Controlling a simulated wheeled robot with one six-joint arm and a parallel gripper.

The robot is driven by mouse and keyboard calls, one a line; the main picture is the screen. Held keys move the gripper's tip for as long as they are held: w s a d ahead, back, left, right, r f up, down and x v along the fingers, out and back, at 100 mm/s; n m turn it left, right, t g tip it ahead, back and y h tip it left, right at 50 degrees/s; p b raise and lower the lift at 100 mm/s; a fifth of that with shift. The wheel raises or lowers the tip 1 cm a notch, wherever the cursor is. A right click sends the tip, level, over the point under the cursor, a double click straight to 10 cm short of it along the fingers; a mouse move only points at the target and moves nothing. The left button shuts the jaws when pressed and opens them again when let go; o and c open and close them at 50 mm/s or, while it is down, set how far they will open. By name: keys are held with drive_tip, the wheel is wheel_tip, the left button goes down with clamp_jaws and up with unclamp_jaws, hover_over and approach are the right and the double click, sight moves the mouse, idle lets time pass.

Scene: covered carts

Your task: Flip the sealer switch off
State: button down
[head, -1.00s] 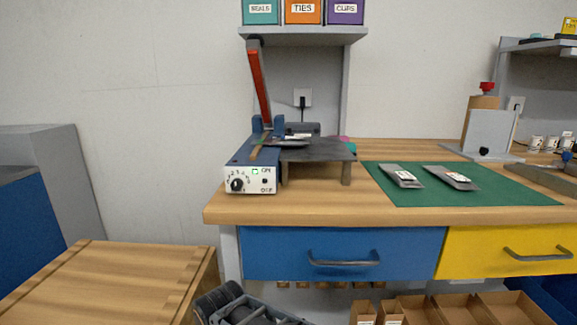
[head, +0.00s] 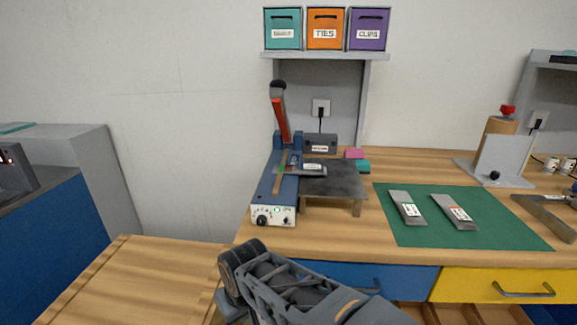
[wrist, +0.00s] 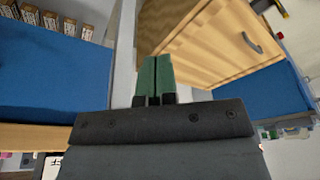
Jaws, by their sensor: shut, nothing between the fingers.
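The sealer (head: 264,192) stands at the left end of the wooden bench, with a blue body and its red-handled lever raised. Its white front panel (head: 273,216) has a black dial (head: 262,221) on the left, a small green light (head: 278,210), and a small dark switch (head: 285,217) by the ON and OFF marks. The switch's position is too small to tell. My gripper (wrist: 155,75) shows in the wrist view with its green fingers together and empty. It points away from the sealer panel, which is not clearly seen there. In the head view my arm is in front of the bench, below the sealer.
A lower wooden top (head: 135,285) lies at left front. A green mat (head: 425,238) with two flat pouches is right of the sealer. Blue (head: 390,282) and yellow (head: 480,287) drawers are below the bench. Labelled bins (head: 325,32) stand on the shelf above.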

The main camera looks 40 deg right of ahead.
wheel_tip(320, 180, up, 17)
drive_tip(key=m+p, duration=0.1)
drive_tip(key=p, duration=1.2)
wheel_tip(320, 180, up, 6)
drive_tip(key=m+g+y+p, duration=0.4)
drive_tip(key=m+p, duration=0.3)
drive_tip(key=m, duration=1.8)
hover_over(286, 218)
drive_tip(key=w+d, duration=0.1)
drive_tip(key=d, duration=0.3)
drive_tip(key=shift+w, duration=0.2)
drive_tip(key=shift+d+f+m+y, duration=0.15)
drive_tip(key=shift+d+m+y, duration=0.2)
drive_tip(key=shift+m, duration=0.25)
drive_tip(key=shift+x, duration=5.05)
